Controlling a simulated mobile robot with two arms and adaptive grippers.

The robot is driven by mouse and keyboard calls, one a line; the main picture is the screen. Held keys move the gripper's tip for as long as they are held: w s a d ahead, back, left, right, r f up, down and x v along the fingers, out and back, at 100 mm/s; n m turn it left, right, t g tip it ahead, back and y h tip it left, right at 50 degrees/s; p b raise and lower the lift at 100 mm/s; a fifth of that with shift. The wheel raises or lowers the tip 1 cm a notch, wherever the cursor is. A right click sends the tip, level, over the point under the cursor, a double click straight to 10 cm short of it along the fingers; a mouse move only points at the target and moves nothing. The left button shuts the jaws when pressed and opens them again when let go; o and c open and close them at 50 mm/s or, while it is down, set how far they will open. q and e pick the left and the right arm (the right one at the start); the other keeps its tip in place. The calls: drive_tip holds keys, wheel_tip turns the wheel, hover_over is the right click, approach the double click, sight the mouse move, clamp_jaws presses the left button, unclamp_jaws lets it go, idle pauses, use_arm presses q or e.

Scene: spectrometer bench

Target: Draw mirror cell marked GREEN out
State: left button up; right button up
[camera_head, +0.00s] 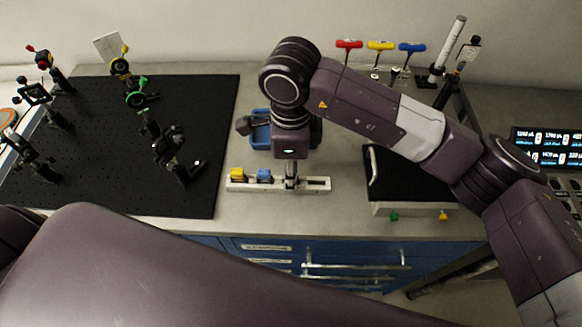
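A pale rack (318,185) lies near the front edge of the bench. My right gripper (291,184) points down at the rack, just right of the blue block. Its fingers look close together, but whether they hold something there is too small to tell. No green-marked cell shows in the rack; the gripper covers part of it. A mount with green knobs (137,97) stands on the black breadboard (205,120). My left gripper is out of view.
A blue tray (260,133) lies behind my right gripper. A black-topped white box (408,178) with green and yellow front knobs stands at right. Several optical mounts stand on the breadboard. Red, yellow and blue hex keys (380,45) stand at the back.

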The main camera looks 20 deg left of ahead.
clamp_jaws()
drive_tip(key=shift+r, duration=0.2)
drive_tip(key=shift+r, duration=1.55)
